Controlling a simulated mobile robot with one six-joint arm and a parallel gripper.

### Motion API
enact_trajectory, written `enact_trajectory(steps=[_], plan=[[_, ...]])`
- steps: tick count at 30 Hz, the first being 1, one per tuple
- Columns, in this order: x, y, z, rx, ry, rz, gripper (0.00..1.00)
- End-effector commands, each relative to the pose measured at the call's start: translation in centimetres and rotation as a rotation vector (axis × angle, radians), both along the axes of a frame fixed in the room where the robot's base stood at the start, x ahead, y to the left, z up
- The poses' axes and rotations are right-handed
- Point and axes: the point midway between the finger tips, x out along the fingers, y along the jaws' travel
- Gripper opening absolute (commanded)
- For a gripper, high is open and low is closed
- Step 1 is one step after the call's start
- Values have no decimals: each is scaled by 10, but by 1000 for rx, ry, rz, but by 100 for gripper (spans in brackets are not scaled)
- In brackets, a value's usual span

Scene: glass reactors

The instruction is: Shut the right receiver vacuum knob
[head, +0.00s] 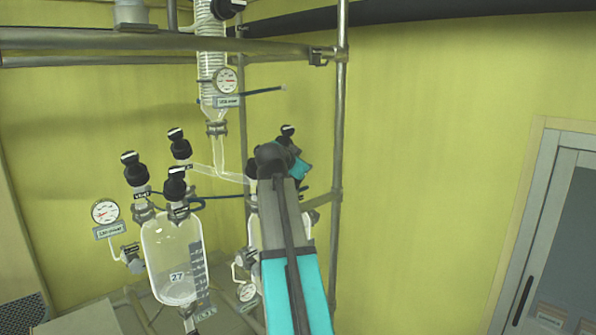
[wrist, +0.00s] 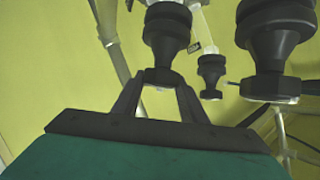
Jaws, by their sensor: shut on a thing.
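My gripper (wrist: 162,78) is shut on the end of a black knob (wrist: 166,28) in the wrist view, one finger on each side. In the head view my arm reaches up to the right receiver (head: 254,230), which is mostly hidden behind it. A black knob with a white mark (head: 288,131) shows just above my wrist there, and another black knob (head: 252,170) is partly hidden to its left. My fingers are hidden in the head view, so I cannot tell from it which knob is held. The held knob's label is not readable.
A larger black knob (wrist: 274,40) and a smaller one (wrist: 211,74) are right of the held knob. The left receiver (head: 172,250) carries several black knobs. A glass condenser (head: 215,70) with a gauge (head: 227,80) hangs above. A metal post (head: 340,150) stands close right.

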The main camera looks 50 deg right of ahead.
Motion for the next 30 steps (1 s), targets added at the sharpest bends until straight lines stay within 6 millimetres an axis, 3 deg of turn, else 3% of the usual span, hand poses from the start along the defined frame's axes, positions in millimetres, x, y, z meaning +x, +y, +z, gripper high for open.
enact_trajectory(steps=[30], plan=[[3, -2, 2, 302, -25, -527, 16]])
